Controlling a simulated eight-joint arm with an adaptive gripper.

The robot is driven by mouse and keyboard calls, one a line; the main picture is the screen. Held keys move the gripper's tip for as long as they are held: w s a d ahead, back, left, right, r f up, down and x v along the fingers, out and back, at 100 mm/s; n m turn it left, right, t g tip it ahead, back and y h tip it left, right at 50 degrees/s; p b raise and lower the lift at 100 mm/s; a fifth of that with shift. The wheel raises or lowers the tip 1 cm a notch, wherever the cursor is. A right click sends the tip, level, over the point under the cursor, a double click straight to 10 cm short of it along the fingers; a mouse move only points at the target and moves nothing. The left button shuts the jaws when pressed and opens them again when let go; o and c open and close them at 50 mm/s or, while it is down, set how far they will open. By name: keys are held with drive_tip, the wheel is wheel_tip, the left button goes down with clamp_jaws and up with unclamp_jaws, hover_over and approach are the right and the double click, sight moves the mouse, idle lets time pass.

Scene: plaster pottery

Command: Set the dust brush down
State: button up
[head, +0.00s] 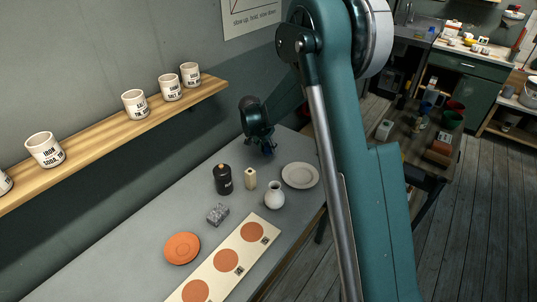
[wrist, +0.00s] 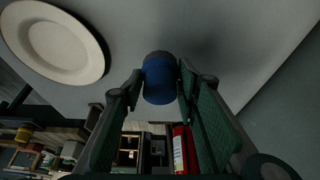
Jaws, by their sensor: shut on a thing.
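My gripper (head: 262,140) is at the far end of the grey table (head: 140,235), near the wall, pointing down. In the wrist view my gripper (wrist: 160,84) is shut on the dust brush (wrist: 160,86), a short blue cylinder with a dark grey end. The grey end faces the tabletop. In the head view only a small blue bit of the brush (head: 268,152) shows under the fingers, low over the table. I cannot tell whether it touches the tabletop.
A white plate (head: 300,176) lies right of my gripper. Nearer stand a black canister (head: 223,180), a small cream block (head: 250,178), a white vase (head: 274,195) and a grey block (head: 217,214). An orange plate (head: 182,248) lies nearer still. A shelf (head: 110,140) with cups runs along the wall.

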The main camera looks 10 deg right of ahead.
sight(269, 153)
drive_tip(key=shift+f, duration=1.85)
drive_tip(key=shift+f+b, duration=0.15)
drive_tip(key=shift+b, duration=0.15)
drive_tip(key=o, duration=0.9)
drive_tip(key=shift+p+v, duration=0.6)
drive_tip(key=shift+v, duration=5.55)
